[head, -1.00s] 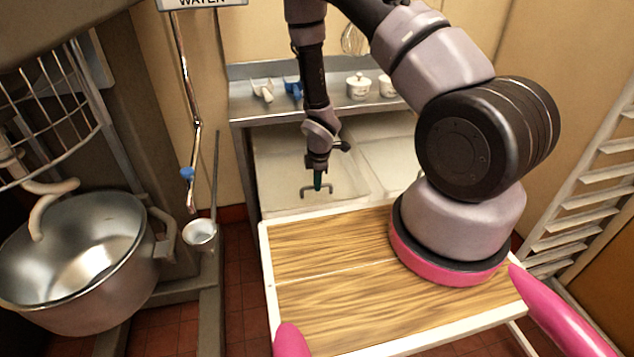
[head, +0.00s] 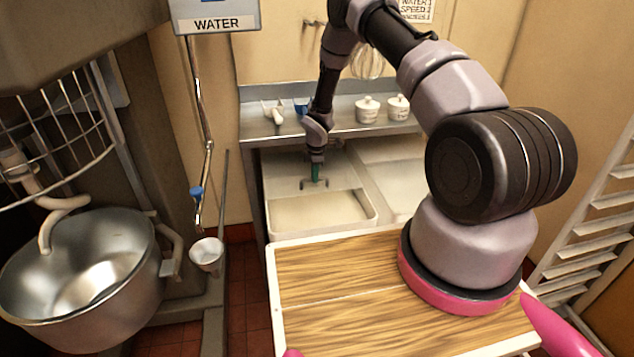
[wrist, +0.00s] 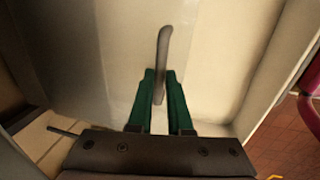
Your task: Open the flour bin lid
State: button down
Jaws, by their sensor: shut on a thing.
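The flour bin (head: 372,222) is a white tub under the metal shelf. Its pale lid (head: 282,168) lies toward the back, and the front part of the bin is uncovered, showing cream-coloured contents (head: 315,212). My gripper (head: 315,176), with green fingers, is at the lid's grey bar handle (head: 304,185). In the wrist view, the fingers (wrist: 160,98) are shut on the handle (wrist: 162,55), which stands out from the lid (wrist: 115,60). Part of the handle is hidden between the fingers.
A second pale bin (head: 398,180) stands right of the first. The shelf (head: 345,127) above holds white lidded pots (head: 367,110) and scoops (head: 273,112). A wood-topped surface (head: 335,275) lies in front. A steel mixer bowl (head: 85,270) is at left, a rack (head: 590,215) at right.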

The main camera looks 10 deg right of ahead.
jog(key=shift+w, duration=0.15)
jog(key=c, duration=0.8)
grip_release()
jog(key=shift+c, duration=0.2)
notch_tip(320, 180, up, 11)
jog(key=s, duration=0.2)
jog(key=shift+f, duration=0.2)
jog(key=shift+s, duration=0.1)
